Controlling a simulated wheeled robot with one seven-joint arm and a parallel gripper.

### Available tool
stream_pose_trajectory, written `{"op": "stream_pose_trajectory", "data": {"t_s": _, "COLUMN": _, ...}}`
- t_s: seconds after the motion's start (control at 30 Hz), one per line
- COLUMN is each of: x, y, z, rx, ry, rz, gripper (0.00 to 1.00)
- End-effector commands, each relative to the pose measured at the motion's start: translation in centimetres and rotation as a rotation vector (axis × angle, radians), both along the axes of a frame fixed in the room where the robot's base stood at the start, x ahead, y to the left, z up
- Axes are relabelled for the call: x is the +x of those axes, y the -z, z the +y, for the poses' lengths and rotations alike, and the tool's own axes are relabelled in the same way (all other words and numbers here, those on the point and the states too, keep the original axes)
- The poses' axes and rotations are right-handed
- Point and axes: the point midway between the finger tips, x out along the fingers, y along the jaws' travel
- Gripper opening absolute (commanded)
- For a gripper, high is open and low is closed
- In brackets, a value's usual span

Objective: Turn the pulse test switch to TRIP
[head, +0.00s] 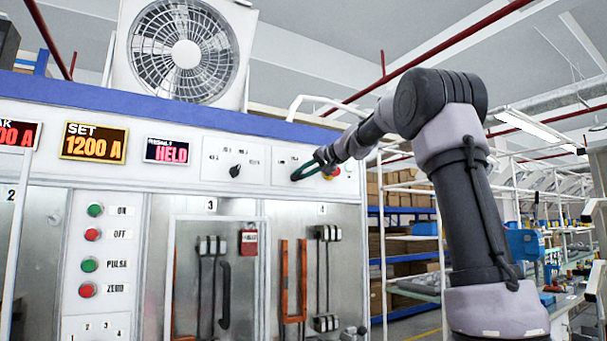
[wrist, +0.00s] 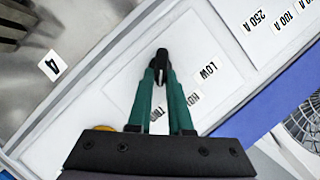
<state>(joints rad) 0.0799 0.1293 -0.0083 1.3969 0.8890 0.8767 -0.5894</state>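The pulse test switch is a black knob (wrist: 162,62) on a white panel, seen in the wrist view. Which label the knob points at I cannot tell.
A red button on yellow (head: 337,171) sits right of my gripper. Another selector knob (head: 235,170) is on the panel to the left. Glass-fronted bays lie below.

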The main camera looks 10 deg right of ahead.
Motion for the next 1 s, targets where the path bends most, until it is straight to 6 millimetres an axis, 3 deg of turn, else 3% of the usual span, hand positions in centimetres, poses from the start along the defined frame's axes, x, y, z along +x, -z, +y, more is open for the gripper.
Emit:
{"op": "stream_pose_trajectory", "data": {"t_s": 0.03, "x": 0.0, "y": 0.1, "z": 0.0, "rx": 0.000, "ry": 0.000, "rz": 0.002, "gripper": 0.37}}
{"op": "stream_pose_trajectory", "data": {"t_s": 0.07, "x": 0.0, "y": 0.1, "z": 0.0, "rx": 0.000, "ry": 0.000, "rz": 0.002, "gripper": 0.47}}
{"op": "stream_pose_trajectory", "data": {"t_s": 0.47, "x": -0.4, "y": -0.1, "z": -0.3, "rx": 0.000, "ry": 0.001, "rz": 0.000, "gripper": 0.47}}
{"op": "stream_pose_trajectory", "data": {"t_s": 1.0, "x": -7.8, "y": -2.6, "z": -5.4, "rx": 0.000, "ry": 0.001, "rz": 0.000, "gripper": 0.47}}
